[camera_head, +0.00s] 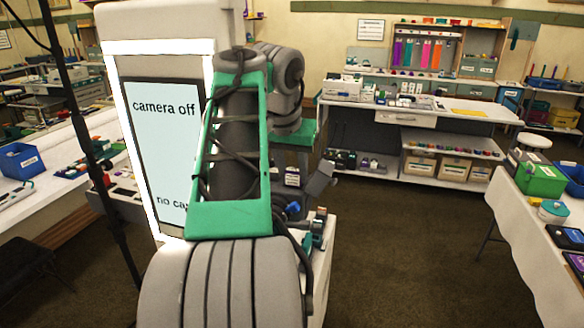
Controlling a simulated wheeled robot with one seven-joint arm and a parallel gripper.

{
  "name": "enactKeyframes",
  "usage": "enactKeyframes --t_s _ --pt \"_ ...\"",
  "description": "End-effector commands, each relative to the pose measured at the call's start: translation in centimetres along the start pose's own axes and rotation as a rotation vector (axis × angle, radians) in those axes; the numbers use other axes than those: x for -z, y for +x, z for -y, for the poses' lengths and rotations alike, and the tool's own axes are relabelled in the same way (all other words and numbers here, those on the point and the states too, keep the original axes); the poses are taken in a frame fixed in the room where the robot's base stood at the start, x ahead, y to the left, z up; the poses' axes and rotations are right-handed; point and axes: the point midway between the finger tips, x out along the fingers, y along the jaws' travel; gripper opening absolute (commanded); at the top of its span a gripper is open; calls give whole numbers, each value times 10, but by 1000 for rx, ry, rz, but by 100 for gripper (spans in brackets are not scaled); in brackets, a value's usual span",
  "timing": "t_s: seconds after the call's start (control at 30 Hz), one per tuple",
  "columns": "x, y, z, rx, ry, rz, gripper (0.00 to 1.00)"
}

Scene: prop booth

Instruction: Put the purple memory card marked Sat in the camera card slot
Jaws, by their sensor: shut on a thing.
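A tall white booth (107,24) stands close in front of me at the left. Its screen (150,135) reads "camera off", with "no ca..." lower down, cut off by my arm. My arm crosses the middle of the view and covers the right part of the screen. My gripper's fingers are hidden behind the arm, so I cannot see what they hold. I cannot make out the purple memory card marked Sat or the camera card slot.
A dark pole (85,130) stands left of the booth. A table with a white cloth (522,215) at the right carries a green box (540,180) and small items. A white workbench (420,112) stands at the back. Brown carpet (420,250) is clear between the booth and the right table.

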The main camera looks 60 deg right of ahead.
Motion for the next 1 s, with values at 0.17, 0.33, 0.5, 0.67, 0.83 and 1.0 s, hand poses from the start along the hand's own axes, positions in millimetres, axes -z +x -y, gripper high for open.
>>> enactKeyframes --t_s 0.17,0.33,0.5,0.67,0.83,1.0 --pt "-3 8 0 0 0 -1 0" --pt "-4 9 0 0 0 -1 0" --pt "-4 9 0 0 0 -1 0" --pt "-4 9 0 0 0 0 38" --pt "-4 9 0 0 0 0 52" --pt "-4 9 -1 -1 2 0 59"
